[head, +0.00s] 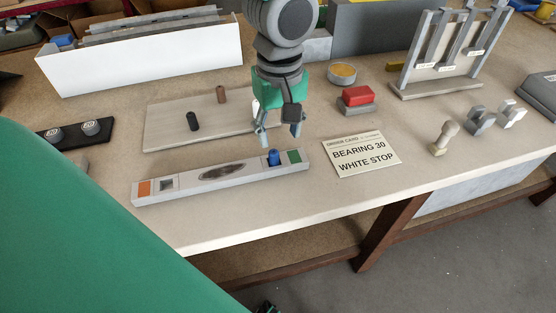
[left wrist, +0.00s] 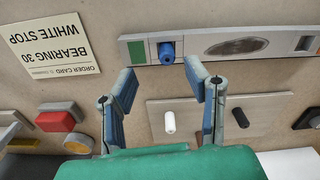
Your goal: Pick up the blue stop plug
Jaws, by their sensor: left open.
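The blue stop plug (head: 274,158) stands on the right part of a long pale grey profile (head: 205,178), beside a green patch. It also shows in the left wrist view (left wrist: 166,55), upper middle. My left gripper (head: 279,133) is open and empty, just behind and above the plug in the head view. In the left wrist view, the plug appears beyond and between the two spread fingertips (left wrist: 160,74), apart from both. My right gripper is not in view.
A board (head: 163,112) behind the profile carries black and brown pegs; a white peg (left wrist: 169,122) shows in the left wrist view. An order card (head: 361,154) reads "BEARING 30 WHITE STOP". Red block (head: 357,95) and yellow-topped tin (head: 342,74) stand behind. The table's front strip is clear.

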